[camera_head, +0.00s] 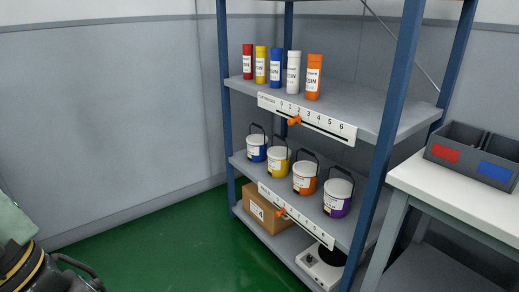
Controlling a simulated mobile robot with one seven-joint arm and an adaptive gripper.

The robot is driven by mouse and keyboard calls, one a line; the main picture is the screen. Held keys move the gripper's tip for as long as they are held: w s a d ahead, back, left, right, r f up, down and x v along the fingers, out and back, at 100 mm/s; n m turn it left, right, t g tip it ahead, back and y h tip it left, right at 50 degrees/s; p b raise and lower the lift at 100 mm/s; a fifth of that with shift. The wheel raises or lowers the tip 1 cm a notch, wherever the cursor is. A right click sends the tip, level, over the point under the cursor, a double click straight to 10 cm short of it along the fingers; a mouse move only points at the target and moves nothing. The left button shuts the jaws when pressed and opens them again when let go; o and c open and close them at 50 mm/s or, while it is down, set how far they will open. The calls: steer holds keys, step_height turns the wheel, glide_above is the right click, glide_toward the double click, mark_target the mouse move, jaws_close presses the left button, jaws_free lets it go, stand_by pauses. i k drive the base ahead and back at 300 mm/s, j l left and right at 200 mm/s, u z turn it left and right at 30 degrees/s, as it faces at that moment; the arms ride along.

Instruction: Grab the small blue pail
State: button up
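The small blue pail (256,149) stands upright on the middle shelf of the blue-framed rack, at the left end of a row of pails. It has a white lid, a white label and a dark handle standing up. A yellow pail (278,163) is just to its right, followed by an orange pail (304,178) and a purple pail (338,198). My gripper is not in view.
The upper shelf (360,108) holds several coloured bottles. The lowest shelf holds a cardboard box (264,208) and a white scale-like device (318,268). A white table (455,195) with bins (474,152) stands right. Green floor (180,248) is open in front. A black-and-yellow object (35,268) is lower left.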

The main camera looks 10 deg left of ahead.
mark_target(256, 144)
steer(key=i+j+z, duration=0.15)
steer(key=i+j, duration=0.15)
steer(key=i+j+z, duration=0.15)
steer(key=i+j, duration=0.25)
steer(key=i+j+z, duration=0.1)
steer(key=i+j, duration=0.25)
steer(key=i+j+z, duration=0.15)
steer(key=i+j, duration=0.15)
steer(key=j, duration=0.15)
steer(key=i+j+z, duration=0.15)
steer(key=i+j, duration=0.15)
steer(key=j, duration=0.15)
steer(key=i+j+z, duration=0.15)
steer(key=j, duration=0.35)
steer(key=i, duration=0.1)
